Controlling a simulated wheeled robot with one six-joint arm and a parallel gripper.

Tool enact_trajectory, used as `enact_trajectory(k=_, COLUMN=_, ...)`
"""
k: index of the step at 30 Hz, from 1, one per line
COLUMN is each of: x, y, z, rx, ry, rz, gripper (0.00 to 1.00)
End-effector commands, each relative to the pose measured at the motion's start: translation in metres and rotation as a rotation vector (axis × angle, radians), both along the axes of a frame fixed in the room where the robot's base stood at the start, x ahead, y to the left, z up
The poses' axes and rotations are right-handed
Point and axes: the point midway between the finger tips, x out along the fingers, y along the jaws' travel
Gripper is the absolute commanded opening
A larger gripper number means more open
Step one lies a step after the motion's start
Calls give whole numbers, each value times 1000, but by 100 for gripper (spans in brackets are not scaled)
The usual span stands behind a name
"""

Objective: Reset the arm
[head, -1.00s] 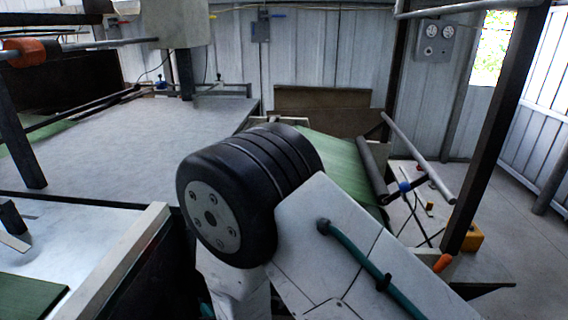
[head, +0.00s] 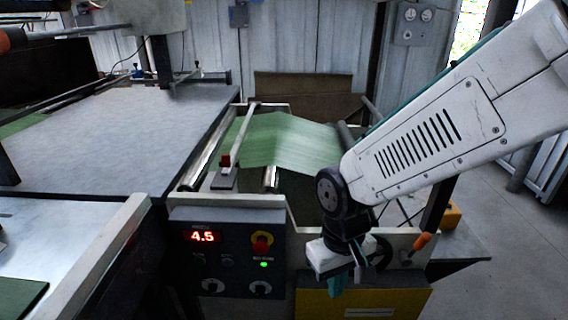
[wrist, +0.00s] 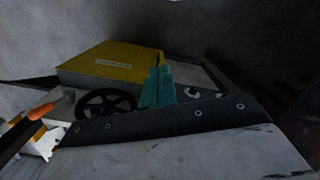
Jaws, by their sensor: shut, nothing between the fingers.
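My arm reaches in from the right in the head view, its white forearm slanting down to the left. My gripper (head: 346,279) hangs at its end, pointing down, with teal fingers shut and nothing between them. It is in front of the machine's right part, by a black handwheel (head: 381,252) and a yellow panel (head: 385,303). In the wrist view the teal fingers (wrist: 158,88) are together, with the handwheel (wrist: 105,104) and yellow panel (wrist: 115,62) beyond them.
A control box (head: 228,252) with a red 4.5 display and a red stop button stands left of my gripper. Green sack material (head: 285,140) runs over rollers behind it. An orange-handled lever (head: 421,242) is just right. A grey table (head: 120,125) fills the left. Open floor lies at right.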

Motion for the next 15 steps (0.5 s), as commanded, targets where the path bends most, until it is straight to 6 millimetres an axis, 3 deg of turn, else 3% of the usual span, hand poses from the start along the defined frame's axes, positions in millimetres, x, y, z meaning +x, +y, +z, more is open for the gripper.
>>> enact_trajectory(k=1, x=-7, y=-19, z=19, rx=-5, ry=7, rz=-23, gripper=0)
enact_trajectory(k=6, x=-40, y=-77, z=70, rx=-30, ry=41, rz=-88, gripper=0)
enact_trajectory(k=12, x=-77, y=-128, z=114, rx=-28, ry=-7, rz=-214, gripper=0)
enact_trajectory(k=15, x=-85, y=-145, z=129, rx=-12, ry=-82, rz=-284, gripper=0)
